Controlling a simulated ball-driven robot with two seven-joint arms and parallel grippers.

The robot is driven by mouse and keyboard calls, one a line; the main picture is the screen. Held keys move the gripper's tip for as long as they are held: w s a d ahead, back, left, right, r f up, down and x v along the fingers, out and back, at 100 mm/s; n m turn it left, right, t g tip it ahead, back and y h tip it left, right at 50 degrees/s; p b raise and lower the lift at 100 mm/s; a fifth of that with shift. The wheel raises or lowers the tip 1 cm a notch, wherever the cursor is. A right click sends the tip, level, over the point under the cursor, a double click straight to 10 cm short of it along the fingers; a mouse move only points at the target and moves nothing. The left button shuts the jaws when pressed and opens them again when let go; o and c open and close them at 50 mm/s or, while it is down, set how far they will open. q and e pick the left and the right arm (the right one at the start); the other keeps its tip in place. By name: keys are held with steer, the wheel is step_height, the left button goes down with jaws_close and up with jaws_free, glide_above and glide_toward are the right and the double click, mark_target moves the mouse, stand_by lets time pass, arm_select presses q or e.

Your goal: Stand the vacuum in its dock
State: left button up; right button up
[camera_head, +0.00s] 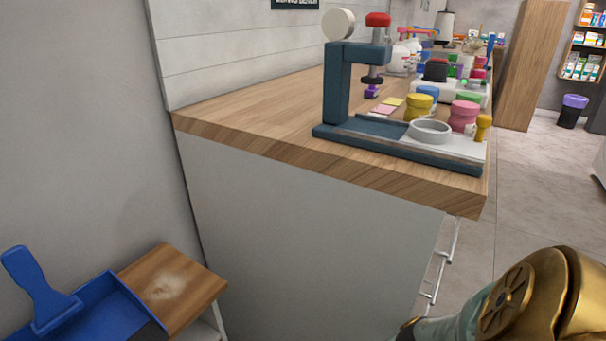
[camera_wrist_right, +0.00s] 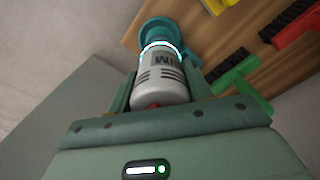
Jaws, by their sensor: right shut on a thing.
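The vacuum (camera_wrist_right: 160,83) is a light grey cylinder with dark lettering, vent slots and a glowing ring. My right gripper (camera_wrist_right: 163,72), with green fingers on both sides of the body, is shut on it in the right wrist view. A teal round part (camera_wrist_right: 155,32) lies just beyond the glowing ring, over the edge of a wooden surface; I cannot tell whether it belongs to the vacuum or is its dock. In the head view my right arm shows at the lower right, but its gripper and the vacuum are out of frame. My left gripper is in neither view.
In the wrist view, a green brush (camera_wrist_right: 240,80) and a red-handled brush (camera_wrist_right: 296,24) lie on the wooden surface (camera_wrist_right: 215,50). In the head view, a blue dustpan (camera_head: 105,305) lies by a low wooden top (camera_head: 185,285). A counter (camera_head: 235,115) holds a blue press (camera_head: 340,95) and jars.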

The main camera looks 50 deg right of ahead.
steer(key=shift+f, duration=0.35)
steer(key=o, duration=0.7)
